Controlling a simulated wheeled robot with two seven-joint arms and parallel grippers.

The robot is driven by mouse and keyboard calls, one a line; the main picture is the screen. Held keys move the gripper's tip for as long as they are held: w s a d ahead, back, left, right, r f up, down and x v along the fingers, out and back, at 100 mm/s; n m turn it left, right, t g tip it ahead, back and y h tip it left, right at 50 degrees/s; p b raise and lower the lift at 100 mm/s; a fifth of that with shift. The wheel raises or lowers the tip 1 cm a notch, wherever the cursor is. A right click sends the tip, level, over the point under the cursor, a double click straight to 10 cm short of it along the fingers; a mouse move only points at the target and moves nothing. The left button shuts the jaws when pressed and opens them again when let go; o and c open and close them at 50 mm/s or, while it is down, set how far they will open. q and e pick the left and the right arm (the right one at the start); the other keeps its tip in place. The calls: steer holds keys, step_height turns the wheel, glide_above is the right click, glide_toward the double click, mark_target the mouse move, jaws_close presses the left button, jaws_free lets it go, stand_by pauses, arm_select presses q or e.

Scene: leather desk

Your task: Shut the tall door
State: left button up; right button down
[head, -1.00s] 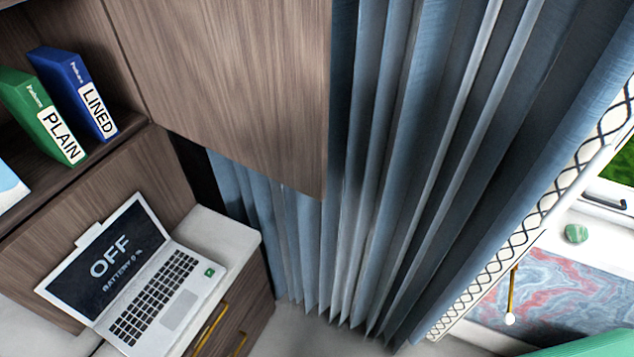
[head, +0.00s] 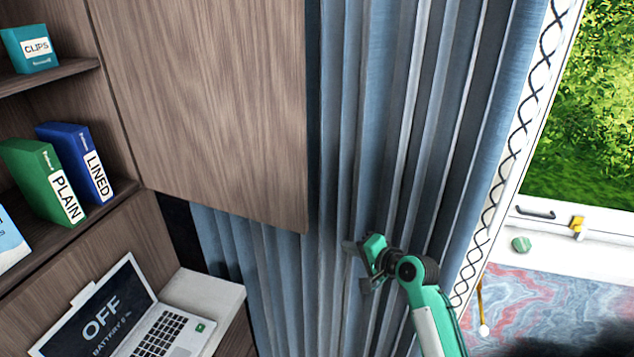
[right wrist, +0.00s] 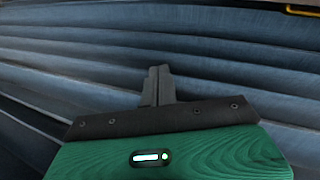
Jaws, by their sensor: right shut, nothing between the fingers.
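The tall door (head: 205,110) is a plain brown wood-grain panel in the upper left middle of the head view. It stands open at the right side of the shelves, and the shelf interior shows to its left. Its top is out of view. My right gripper (head: 352,262) is right of and below the door's lower right corner, in front of the blue curtain in the picture, and seems apart from the door. In the right wrist view its dark fingers (right wrist: 158,86) are together with nothing between them. My left gripper is not in view.
The blue pleated curtain (head: 400,130) hangs behind and right of the door. Left are shelves with a green PLAIN box (head: 40,180), a blue LINED box (head: 78,165) and a teal CLIPS box (head: 30,50). A laptop (head: 105,315) sits below. A window (head: 590,120) is at right.

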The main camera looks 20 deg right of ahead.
step_height(320, 180, up, 19)
steer(key=s+t+y, duration=0.3)
steer(key=shift+m+g+y, duration=0.3)
steer(key=shift+m, duration=0.1)
steer(key=p+x, duration=0.1)
steer(key=x, duration=0.2)
steer(key=p+x, duration=0.2)
steer(key=x, duration=0.2)
steer(key=r+p+x, duration=0.1)
steer(key=x, duration=0.2)
steer(key=shift+w+a+p, duration=0.25)
steer(key=shift+a+p, duration=0.05)
steer(key=shift+p, duration=0.05)
arm_select(q)
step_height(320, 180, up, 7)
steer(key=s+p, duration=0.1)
steer(key=p, duration=0.1)
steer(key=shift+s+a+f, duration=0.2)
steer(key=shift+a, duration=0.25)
arm_select(e)
steer(key=s, duration=0.1)
steer(key=s+a, duration=0.2)
steer(key=shift+s+a+f, duration=0.15)
steer(key=shift+f, duration=0.15)
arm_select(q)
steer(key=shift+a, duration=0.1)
arm_select(e)
steer(key=shift+s, duration=0.1)
